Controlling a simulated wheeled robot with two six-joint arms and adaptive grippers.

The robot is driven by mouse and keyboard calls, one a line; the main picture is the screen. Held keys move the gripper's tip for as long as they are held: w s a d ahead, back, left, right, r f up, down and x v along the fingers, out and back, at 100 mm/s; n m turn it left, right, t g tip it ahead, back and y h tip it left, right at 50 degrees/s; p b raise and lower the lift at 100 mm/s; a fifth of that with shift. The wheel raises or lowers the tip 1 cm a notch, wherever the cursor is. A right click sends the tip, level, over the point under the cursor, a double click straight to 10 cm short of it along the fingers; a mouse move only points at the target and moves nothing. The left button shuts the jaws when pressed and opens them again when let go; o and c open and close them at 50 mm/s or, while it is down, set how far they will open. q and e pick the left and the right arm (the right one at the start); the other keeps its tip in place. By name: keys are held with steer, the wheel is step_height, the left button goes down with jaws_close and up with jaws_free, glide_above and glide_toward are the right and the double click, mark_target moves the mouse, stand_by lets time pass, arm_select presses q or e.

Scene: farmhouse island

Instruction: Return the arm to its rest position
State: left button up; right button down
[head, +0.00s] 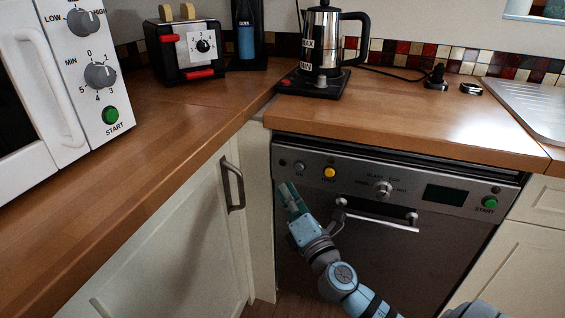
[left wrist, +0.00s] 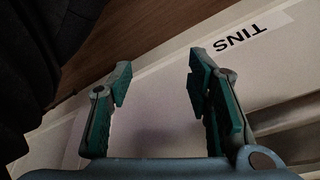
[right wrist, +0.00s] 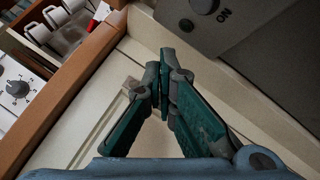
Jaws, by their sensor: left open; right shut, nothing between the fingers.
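My right arm comes up from the bottom of the head view, and its gripper (head: 287,190) hangs in front of the dishwasher's left edge, below the counter. In the right wrist view the right gripper (right wrist: 163,65) is shut, its green fingers meeting with nothing between them. My left gripper shows only in the left wrist view (left wrist: 155,85); its fingers are wide apart and empty. Behind it is a pale panel (left wrist: 155,125) with a label reading TINS (left wrist: 240,38).
A wooden counter (head: 400,110) runs above the dishwasher (head: 390,240). A cabinet door (head: 180,250) with a metal handle (head: 233,185) is to the left. A sink (head: 535,100) is at right.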

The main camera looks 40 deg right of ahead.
arm_select(q)
steer(key=shift+a, duration=0.1)
stand_by(0.3)
